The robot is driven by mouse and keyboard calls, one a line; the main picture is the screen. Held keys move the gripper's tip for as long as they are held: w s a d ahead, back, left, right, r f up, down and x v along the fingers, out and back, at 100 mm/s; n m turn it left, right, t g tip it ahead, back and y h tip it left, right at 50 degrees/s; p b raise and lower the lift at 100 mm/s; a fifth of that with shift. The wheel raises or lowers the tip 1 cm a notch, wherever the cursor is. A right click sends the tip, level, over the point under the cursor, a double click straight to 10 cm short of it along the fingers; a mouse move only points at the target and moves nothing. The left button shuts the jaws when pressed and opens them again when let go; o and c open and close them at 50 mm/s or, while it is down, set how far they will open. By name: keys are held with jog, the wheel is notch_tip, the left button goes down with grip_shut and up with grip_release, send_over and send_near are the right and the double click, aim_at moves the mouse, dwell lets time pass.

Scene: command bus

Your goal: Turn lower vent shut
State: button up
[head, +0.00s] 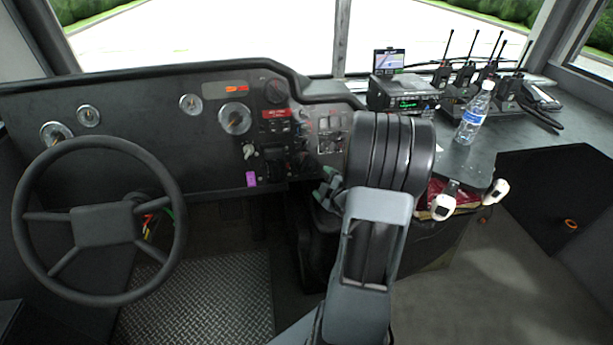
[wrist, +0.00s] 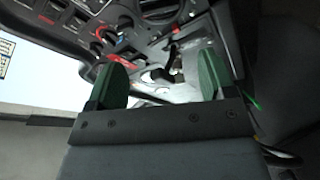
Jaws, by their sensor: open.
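My gripper (head: 328,186) is in front of the lower right part of the dashboard, its green fingers partly hidden by my own arm. In the wrist view my gripper (wrist: 164,74) is open, with two green fingers spread apart. No thing is clearly held between them. A round black vent (head: 275,91) sits high on the dashboard's right part. A dark round fitting (head: 301,162) lower down, left of and above my gripper, looks like the lower vent, but it is small and I cannot tell its setting. In the wrist view, dark levers or knobs (wrist: 172,46) show beyond the fingertips, blurred.
A steering wheel (head: 100,225) stands at the left. A water bottle (head: 474,115), a radio (head: 403,94) and several handheld radios (head: 467,75) stand on the right counter. White-handled items (head: 443,203) lie at its front edge. Floor is free at the right.

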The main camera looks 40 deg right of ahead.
aim_at(305, 165)
jog(key=b+x, duration=0.1)
jog(key=x, duration=1.2)
jog(key=shift+w+d+f, duration=0.1)
jog(key=shift+w+f, duration=0.1)
jog(key=shift+f, duration=0.05)
jog(key=c, duration=0.7)
